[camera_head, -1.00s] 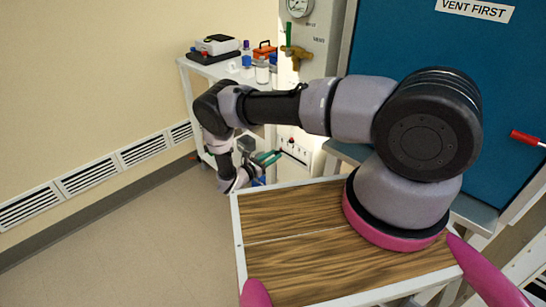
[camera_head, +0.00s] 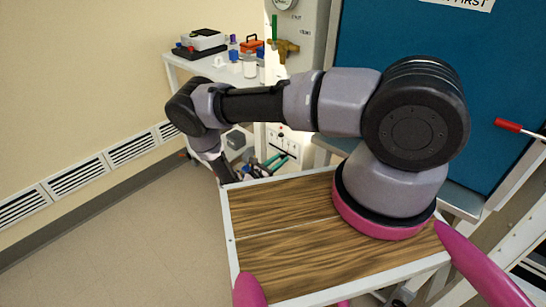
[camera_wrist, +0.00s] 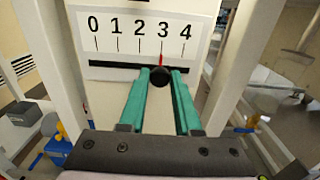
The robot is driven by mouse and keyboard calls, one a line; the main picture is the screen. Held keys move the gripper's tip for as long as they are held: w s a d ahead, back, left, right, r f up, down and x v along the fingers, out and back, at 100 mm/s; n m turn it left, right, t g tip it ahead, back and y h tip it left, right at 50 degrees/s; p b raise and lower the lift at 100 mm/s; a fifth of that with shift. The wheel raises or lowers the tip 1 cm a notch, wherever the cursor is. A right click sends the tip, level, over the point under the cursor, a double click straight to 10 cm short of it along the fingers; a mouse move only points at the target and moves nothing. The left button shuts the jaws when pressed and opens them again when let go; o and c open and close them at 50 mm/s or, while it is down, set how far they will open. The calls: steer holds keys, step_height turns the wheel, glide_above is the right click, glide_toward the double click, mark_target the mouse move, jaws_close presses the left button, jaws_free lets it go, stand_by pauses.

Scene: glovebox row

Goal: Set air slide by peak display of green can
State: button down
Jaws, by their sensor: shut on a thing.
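In the wrist view my gripper (camera_wrist: 160,80) has its teal fingers closed around the round black knob (camera_wrist: 160,76) of the air slide. The knob sits in a dark horizontal slot below a white scale (camera_wrist: 138,30) marked 0 to 4. A red pointer above the knob stands at about the 3 mark. In the head view my gripper (camera_head: 270,163) is low in front of the white slide panel (camera_head: 287,138), partly hidden by my arm. I cannot make out a green can or a peak display in these frames.
A white bench (camera_head: 205,66) at the back left holds a black-and-white device (camera_head: 203,42), an orange toolbox (camera_head: 252,44) and small bottles. A brass valve (camera_head: 285,48) juts from the grey panel. A blue door (camera_head: 420,45) stands right. Floor at left is clear.

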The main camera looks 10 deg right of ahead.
steer(key=c, duration=0.6)
jaws_free()
steer(key=v, duration=1.1)
